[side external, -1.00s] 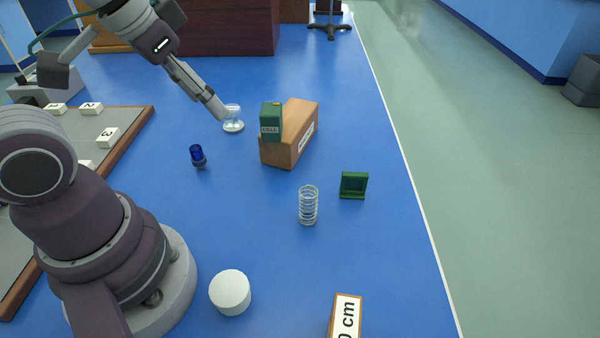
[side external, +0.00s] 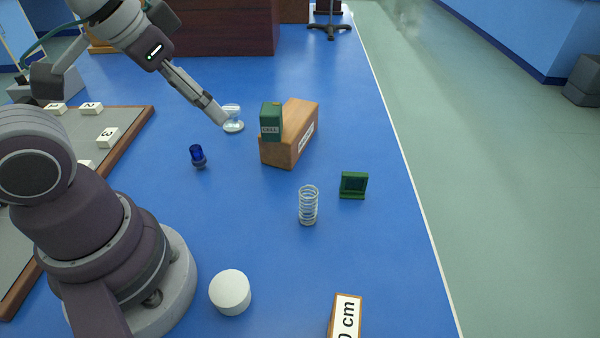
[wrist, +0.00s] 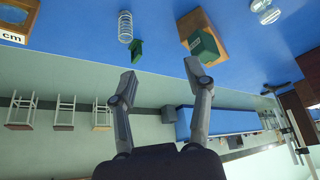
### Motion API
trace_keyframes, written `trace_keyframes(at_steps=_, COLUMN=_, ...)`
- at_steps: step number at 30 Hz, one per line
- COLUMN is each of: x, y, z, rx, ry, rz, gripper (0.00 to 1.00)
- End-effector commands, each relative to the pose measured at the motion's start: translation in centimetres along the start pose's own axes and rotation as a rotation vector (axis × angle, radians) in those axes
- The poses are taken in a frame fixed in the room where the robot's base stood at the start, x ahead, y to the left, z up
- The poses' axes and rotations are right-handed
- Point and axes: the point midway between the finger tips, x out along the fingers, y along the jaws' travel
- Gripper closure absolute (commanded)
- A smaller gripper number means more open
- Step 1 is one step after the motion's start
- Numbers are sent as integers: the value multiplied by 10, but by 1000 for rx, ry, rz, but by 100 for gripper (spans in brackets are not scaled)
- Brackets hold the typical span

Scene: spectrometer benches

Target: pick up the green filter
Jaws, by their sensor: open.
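The green filter (side external: 353,186) is a small square green frame standing on the blue bench, right of the wire spring. It also shows in the wrist view (wrist: 137,50), beyond the left finger and apart from it. My gripper (side external: 220,118) is high at the upper left in the side view, near the glass piece and well away from the filter. In the wrist view my gripper (wrist: 164,80) has its two fingers spread wide with nothing between them.
A wire spring (side external: 308,205) stands left of the filter. A wooden block (side external: 292,142) with a green cell box (side external: 271,121) is behind it. A blue bulb (side external: 198,156), a glass piece (side external: 233,125), a white cylinder (side external: 230,292) and a cm-marked block (side external: 345,318) stand around. The bench's right edge is near.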

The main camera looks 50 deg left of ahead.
Motion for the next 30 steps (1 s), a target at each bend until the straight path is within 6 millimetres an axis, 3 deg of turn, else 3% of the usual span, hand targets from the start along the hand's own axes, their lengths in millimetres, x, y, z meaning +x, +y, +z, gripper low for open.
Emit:
trace_keyframes(at_steps=5, x=0, y=0, z=0, rx=0, ry=0, rz=0, gripper=55)
trace_keyframes(at_steps=13, x=0, y=0, z=-1, rx=6, ry=-2, rz=1, gripper=55)
trace_keyframes(at_steps=17, x=9, y=6, z=-23, rx=110, ry=-34, rz=27, gripper=55)
trace_keyframes(at_steps=20, x=31, y=17, z=-53, rx=268, ry=-69, rz=80, gripper=55)
trace_keyframes(at_steps=24, x=79, y=33, z=-87, rx=487, ry=-99, rz=182, gripper=55)
trace_keyframes(at_steps=30, x=144, y=50, z=-104, rx=690, ry=-101, rz=313, gripper=55)
